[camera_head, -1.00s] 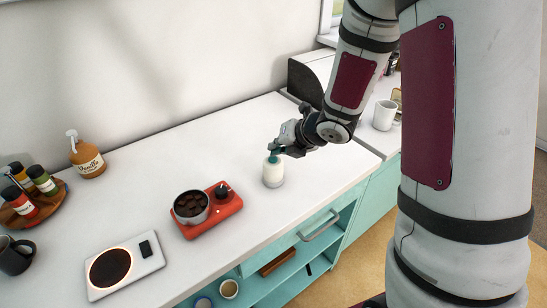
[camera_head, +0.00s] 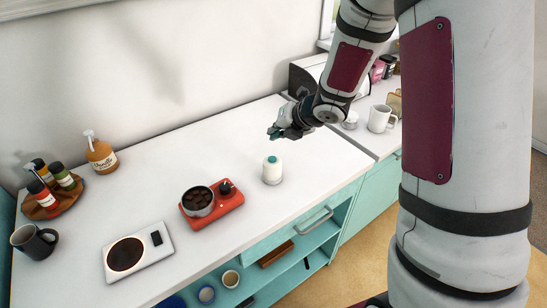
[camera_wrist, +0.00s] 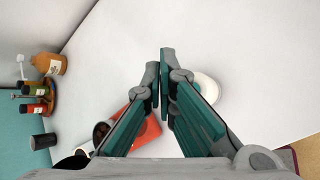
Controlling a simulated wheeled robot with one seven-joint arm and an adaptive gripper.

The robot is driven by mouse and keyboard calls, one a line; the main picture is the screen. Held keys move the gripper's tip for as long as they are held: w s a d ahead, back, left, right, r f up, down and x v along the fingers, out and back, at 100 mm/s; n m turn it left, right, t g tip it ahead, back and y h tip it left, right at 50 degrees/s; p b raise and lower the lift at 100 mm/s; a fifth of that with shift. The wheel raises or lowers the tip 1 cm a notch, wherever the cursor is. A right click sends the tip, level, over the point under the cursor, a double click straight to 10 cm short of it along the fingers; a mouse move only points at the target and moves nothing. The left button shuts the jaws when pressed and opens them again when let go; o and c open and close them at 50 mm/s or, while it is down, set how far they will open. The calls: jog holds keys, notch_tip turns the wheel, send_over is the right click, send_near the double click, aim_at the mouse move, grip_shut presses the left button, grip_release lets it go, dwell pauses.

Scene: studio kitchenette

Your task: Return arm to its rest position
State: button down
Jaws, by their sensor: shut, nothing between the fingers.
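My gripper (camera_head: 274,134) is shut and empty, held in the air above the white counter (camera_head: 140,210) in the head view. In the wrist view its two teal-padded fingers (camera_wrist: 162,75) meet near the middle of the picture. Below it in the head view stands a white cylindrical container (camera_head: 272,172) with a teal top, upright on the counter and apart from the gripper. My arm reaches in from the upper right and bends down over the counter.
A small pot (camera_head: 198,201) of dark chunks sits on a red burner (camera_head: 225,212). A white hot plate (camera_head: 160,258), dark mug (camera_head: 35,242), rotating spice tray (camera_head: 45,208), and vanilla bottle (camera_head: 100,155) stand left. A white mug (camera_head: 380,118) stands right. The counter's back stretch is clear.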

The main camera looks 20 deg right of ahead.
dwell(0.3)
jog(key=s+d+r+m+h, duration=0.3)
jog(key=s+r+m, duration=0.1)
jog(key=r+m, duration=0.35)
jog(key=s+d+r+m+h, duration=0.3)
jog(key=s+r+m, duration=0.1)
jog(key=r+m, duration=0.35)
jog(key=s+a+r+m+g, duration=0.1)
jog(key=s+a+m, duration=0.1)
jog(key=s+m, duration=0.3)
jog(key=s+a+r+m+g+y, duration=0.1)
jog(key=s+a+r+m, duration=0.1)
jog(key=s+m, duration=0.4)
jog(key=s+a+r+m+y, duration=0.1)
jog(key=s+m, duration=0.4)
jog(key=s, duration=0.8)
jog(key=shift+a+r+m+g, duration=0.3)
jog(key=shift+a+m+g, duration=0.1)
jog(key=shift+a, duration=0.5)
jog(key=c, duration=2.3)
grip_release()
